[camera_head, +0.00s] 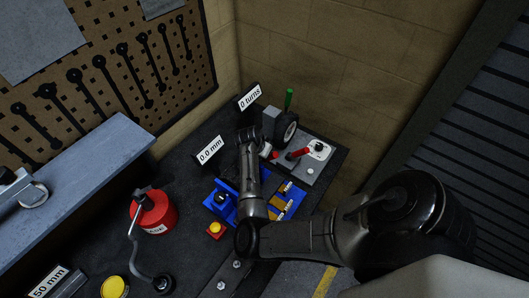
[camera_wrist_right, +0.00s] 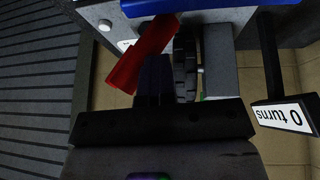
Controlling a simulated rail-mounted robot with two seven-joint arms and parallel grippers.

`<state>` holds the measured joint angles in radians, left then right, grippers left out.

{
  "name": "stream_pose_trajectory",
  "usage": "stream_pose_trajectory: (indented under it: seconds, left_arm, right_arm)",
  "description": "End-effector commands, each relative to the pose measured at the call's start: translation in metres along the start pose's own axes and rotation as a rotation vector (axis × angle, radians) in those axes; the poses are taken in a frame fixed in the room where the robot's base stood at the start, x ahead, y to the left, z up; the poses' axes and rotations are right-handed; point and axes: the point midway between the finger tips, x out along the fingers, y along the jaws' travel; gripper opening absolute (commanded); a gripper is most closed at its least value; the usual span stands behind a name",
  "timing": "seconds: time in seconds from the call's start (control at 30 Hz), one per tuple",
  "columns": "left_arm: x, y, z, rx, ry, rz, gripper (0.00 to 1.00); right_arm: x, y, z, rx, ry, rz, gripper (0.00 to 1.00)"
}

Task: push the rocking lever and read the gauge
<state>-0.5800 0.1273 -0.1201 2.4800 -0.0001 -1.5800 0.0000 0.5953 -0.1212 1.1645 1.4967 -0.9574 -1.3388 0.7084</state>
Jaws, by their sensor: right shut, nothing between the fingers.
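A red lever (camera_head: 299,153) tilts up from a light grey plate (camera_head: 301,175) at the back right of the bench. It also shows in the wrist view (camera_wrist_right: 140,58), close beside my fingers. A small sign reading "0.0 mm" (camera_head: 210,150) and another reading "0 turns" (camera_head: 250,97) stand behind. The second sign shows upside down in the wrist view (camera_wrist_right: 287,115). My right gripper (camera_head: 248,135) is shut and empty, left of the red lever near the dark wheel. I cannot tell whether it touches anything. My left gripper is out of view.
A green handle (camera_head: 289,99) rises by the dark wheel (camera_head: 287,128). A blue fixture (camera_head: 220,207) lies partly under my right forearm. A tool pegboard backs the left.

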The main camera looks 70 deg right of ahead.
Motion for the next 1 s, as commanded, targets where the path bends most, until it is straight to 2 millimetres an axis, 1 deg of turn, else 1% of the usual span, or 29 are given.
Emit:
stream_pose_trajectory:
  seconds: [0.03, 0.17, 0.23, 0.4, 0.6, 0.8, 1.0]
  left_arm:
    - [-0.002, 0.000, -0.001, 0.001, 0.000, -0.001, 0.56]
    - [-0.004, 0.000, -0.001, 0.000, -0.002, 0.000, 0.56]
    - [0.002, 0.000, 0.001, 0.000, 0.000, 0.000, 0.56]
    - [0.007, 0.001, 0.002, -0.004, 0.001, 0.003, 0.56]
    - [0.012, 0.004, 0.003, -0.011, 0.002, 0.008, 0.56]
    - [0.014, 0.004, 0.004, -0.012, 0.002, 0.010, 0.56]
    - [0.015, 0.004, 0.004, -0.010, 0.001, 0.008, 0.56]
  right_arm:
    - [-0.007, -0.007, -0.003, 0.002, 0.001, -0.003, 0.00]
    - [-0.023, -0.026, -0.009, 0.006, 0.001, -0.009, 0.00]
    - [-0.035, -0.023, -0.007, 0.009, 0.002, -0.010, 0.00]
    - [-0.069, -0.018, -0.007, 0.009, 0.002, -0.013, 0.00]
    - [-0.100, -0.013, -0.007, 0.008, 0.002, -0.013, 0.00]
    - [-0.116, -0.011, -0.007, 0.006, 0.002, -0.013, 0.00]
    - [-0.121, -0.009, -0.007, 0.006, 0.002, -0.012, 0.00]
